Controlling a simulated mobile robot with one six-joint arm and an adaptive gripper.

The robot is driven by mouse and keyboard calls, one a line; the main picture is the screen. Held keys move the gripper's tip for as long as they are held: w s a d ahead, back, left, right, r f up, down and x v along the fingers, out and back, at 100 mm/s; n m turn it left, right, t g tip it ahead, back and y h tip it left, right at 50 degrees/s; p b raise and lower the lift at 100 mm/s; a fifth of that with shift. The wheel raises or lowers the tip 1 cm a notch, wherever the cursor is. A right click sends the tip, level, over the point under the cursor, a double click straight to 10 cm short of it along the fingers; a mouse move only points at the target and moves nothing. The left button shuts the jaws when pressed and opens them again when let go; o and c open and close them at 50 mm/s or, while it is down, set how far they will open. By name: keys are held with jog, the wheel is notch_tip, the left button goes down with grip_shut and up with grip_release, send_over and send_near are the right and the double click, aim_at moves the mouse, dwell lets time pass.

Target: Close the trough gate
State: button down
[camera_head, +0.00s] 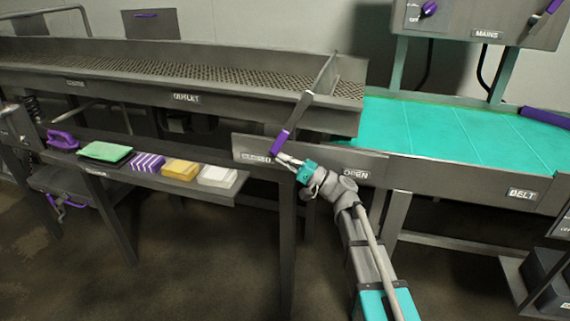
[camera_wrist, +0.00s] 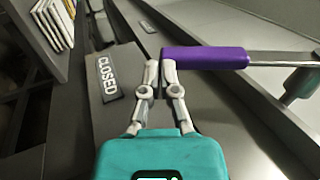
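The trough gate is a thin grey plate (camera_head: 325,73) across the right end of the trough. Its lever slants down and left to a purple handle (camera_head: 281,142), which also shows in the wrist view (camera_wrist: 205,58). The handle hangs above the front rail, between the CLOSED label (camera_head: 256,158) and the OPEN label (camera_head: 356,174), nearer CLOSED. My gripper (camera_head: 283,160) is at the handle's lower end. In the wrist view, the fingertips (camera_wrist: 160,64) are almost together, with the right one against or just over the handle's end. I see no clear grasp around it.
The perforated trough (camera_head: 180,75) runs left; the turquoise belt (camera_head: 450,130) runs right. A shelf (camera_head: 220,190) below the trough, left of my gripper, carries a purple-handled tool, a green pad and several coloured blocks. Table legs stand under the rail.

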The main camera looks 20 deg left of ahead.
aim_at(272, 152)
jog(key=shift+p+x, duration=0.55)
jog(key=shift+x, duration=0.9)
jog(key=shift+w+a+r, duration=0.15)
jog(key=shift+w+a, duration=0.1)
jog(key=shift+r, duration=0.1)
jog(key=shift+a, duration=0.15)
jog(key=shift+s+d+f, duration=0.1)
jog(key=shift+d+f, duration=0.2)
jog(key=shift+f, duration=0.15)
jog(key=a+f+b+v, duration=0.1)
jog(key=f+b+v, duration=0.1)
jog(key=b+v, duration=0.6)
jog(key=v, duration=0.5)
jog(key=shift+d, duration=0.2)
jog(key=shift+s+f, duration=0.1)
jog(key=shift+f, duration=0.15)
